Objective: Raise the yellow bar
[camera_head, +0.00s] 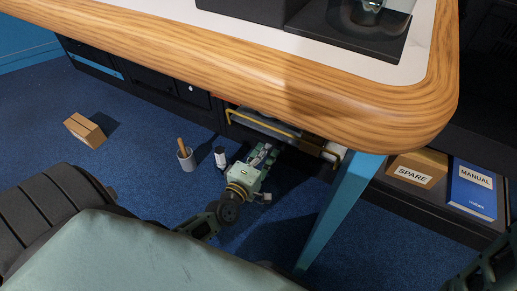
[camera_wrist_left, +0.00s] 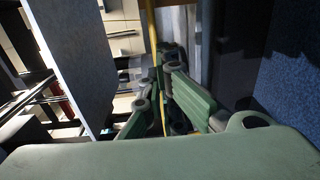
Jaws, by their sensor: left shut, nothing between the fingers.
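The yellow bar (camera_head: 262,122) is a thin rail under the wooden desk edge, with its right part in shadow beneath the desk. In the left wrist view the yellow bar (camera_wrist_left: 152,40) runs from the top down to the green fingers. My left gripper (camera_head: 264,153) is under the desk, just below the bar, with its fingers pointing towards it. In the left wrist view the left gripper (camera_wrist_left: 162,92) is shut, and the bar passes close by its fingers; I cannot tell if they touch. Part of my right gripper (camera_head: 492,265) shows at the lower right edge, cut off by the frame.
The desk's wooden edge (camera_head: 300,88) overhangs the left gripper. A blue desk leg (camera_head: 335,205) stands to its right. A cup (camera_head: 186,160), a small white-and-black cylinder (camera_head: 220,158) and a cardboard box (camera_head: 85,130) are left. A spare box (camera_head: 417,170) and manual (camera_head: 473,190) lie right.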

